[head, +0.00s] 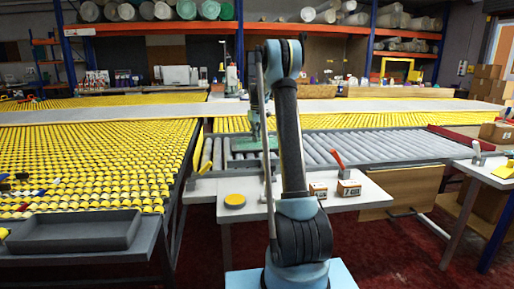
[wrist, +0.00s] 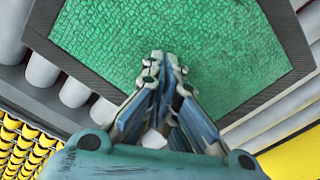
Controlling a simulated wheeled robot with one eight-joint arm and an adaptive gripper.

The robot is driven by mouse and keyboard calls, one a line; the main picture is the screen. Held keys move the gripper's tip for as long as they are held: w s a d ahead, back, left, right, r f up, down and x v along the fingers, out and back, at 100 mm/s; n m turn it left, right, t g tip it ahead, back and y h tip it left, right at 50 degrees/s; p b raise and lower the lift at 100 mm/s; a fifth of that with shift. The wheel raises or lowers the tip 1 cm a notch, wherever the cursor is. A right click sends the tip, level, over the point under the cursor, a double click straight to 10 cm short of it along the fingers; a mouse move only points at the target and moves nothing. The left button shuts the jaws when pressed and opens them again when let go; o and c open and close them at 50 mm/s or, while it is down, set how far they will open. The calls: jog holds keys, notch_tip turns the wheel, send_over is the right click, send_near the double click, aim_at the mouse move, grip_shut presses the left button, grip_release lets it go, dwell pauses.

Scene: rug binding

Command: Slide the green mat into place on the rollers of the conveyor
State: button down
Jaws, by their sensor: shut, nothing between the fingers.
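The green mat (wrist: 225,40) has a textured green face and a dark grey border. It fills the upper middle of the wrist view and lies over the grey rollers (wrist: 75,92). In the head view a sliver of the mat (head: 243,145) shows on the left part of the roller conveyor (head: 355,147), partly hidden by my arm. My gripper (wrist: 165,62) is shut and empty, its fingertips over the mat near its lower edge in the wrist view. I cannot tell whether the tips touch the mat.
A white table in front of the conveyor holds a yellow round tin (head: 235,200), two small boxes (head: 348,188) and a red-handled tool (head: 338,160). A yellow roller bed (head: 90,160) lies left, with a dark tray (head: 75,232) before it. The conveyor's right part is clear.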

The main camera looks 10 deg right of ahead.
jog(key=shift+w, duration=0.25)
jog(key=shift+w, duration=0.1)
jog(key=shift+w+f, duration=0.1)
jog(key=shift+w, duration=1.6)
jog(key=shift+w, duration=0.15)
jog(key=shift+w, duration=1)
jog(key=shift+w, duration=0.15)
jog(key=shift+w, duration=0.4)
jog(key=shift+w, duration=0.15)
jog(key=shift+w, duration=0.15)
